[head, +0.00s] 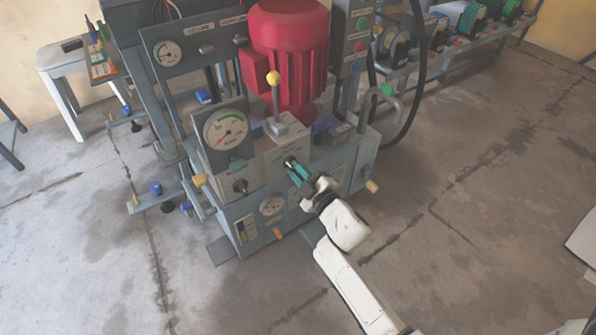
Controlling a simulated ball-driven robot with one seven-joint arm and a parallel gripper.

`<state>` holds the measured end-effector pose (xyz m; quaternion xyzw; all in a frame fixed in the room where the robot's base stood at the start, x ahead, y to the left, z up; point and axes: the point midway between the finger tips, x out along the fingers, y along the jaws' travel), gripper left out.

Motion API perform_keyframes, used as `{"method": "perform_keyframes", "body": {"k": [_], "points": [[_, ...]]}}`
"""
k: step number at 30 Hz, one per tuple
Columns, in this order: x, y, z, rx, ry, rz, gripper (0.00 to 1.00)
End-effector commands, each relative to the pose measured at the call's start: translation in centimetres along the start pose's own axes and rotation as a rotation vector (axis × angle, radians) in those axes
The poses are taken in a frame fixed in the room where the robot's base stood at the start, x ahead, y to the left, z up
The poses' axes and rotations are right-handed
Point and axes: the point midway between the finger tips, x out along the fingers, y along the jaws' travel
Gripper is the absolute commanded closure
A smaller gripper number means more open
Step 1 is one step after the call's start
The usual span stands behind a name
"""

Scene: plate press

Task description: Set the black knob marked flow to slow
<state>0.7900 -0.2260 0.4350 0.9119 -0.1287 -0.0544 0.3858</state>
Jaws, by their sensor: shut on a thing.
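My gripper (294,170), with teal fingers, reaches in from the lower right to the front of the grey press. It is shut on a small black knob (289,162) on the grey panel below the yellow-topped lever. The fingers hide part of this knob, and its marking and pointer direction are too small to read. A second black knob (240,186) sits further left, below the large round gauge. I cannot read which knob is marked flow.
A large gauge (226,128), a smaller dial (272,205) and a lever with a yellow ball (273,78) are close by. A red motor (290,45) stands behind.

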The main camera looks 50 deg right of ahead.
Motion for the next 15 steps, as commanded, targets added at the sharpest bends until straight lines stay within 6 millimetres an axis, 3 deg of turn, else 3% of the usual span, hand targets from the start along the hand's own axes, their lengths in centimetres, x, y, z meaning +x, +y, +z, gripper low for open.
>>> {"method": "perform_keyframes", "body": {"k": [8,15], "points": [[0.02,-0.04,-0.04,-0.001,0.001,-0.001,0.62],[-0.02,-0.02,-0.02,0.0,0.0,-0.001,0.61]]}}
